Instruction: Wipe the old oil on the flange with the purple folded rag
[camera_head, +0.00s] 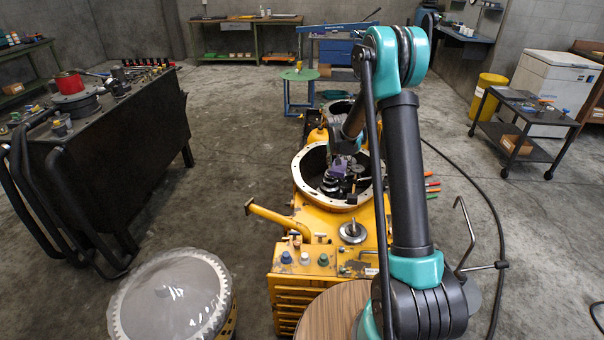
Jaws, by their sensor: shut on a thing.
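The flange (299,178) is the pale, bolt-holed ring around the round opening of the yellow transmission housing, in the middle of the view. My gripper (345,158) is small and partly hidden by my arm, over the far part of the opening. It is shut on the purple folded rag (342,165), of which only a small purple patch shows. I cannot tell whether the rag touches the flange. The old oil cannot be made out at this size.
Dark gear parts (329,184) stand inside the opening. A yellow bent handle (277,219) and several coloured knobs (305,258) are at the front of the housing. A black workbench (120,150) is at left, a wheeled cart (524,125) at right.

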